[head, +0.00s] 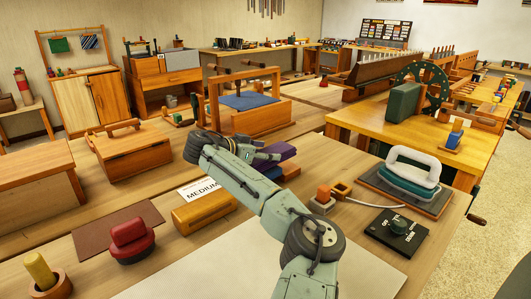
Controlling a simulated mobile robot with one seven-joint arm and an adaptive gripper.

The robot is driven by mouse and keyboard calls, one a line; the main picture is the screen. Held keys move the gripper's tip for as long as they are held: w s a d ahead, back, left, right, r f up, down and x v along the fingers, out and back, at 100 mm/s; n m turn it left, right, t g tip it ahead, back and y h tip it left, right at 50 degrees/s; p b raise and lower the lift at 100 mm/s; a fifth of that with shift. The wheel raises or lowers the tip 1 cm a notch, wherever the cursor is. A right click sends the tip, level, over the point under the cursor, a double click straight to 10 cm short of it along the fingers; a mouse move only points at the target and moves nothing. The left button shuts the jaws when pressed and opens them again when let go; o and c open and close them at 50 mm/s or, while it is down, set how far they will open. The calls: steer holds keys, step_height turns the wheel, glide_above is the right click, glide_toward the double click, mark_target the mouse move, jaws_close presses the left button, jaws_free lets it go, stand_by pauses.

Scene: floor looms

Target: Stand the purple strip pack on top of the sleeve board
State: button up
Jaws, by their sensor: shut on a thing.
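The purple strip pack (276,152) shows just beyond my forearm, near the middle of the head view. My gripper (259,155) is beside its left end, shut on it and partly hidden by my own arm. A brown wooden piece (286,171) shows just below and right of the pack; it may be part of the sleeve board, but my forearm covers most of that area. I cannot tell whether the pack touches anything below it, or how far it is tilted.
A yellow-brown block (203,212) and a MEDIUM card (201,189) lie left of my forearm. A red-handled press (130,238) stands farther left. A white-handled iron (412,170) and black dial box (396,232) stand right. The pale front mat (220,268) is clear.

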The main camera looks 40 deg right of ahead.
steer(key=shift+f+b, duration=0.6)
steer(key=shift+b, duration=0.15)
steer(key=o, duration=1.3)
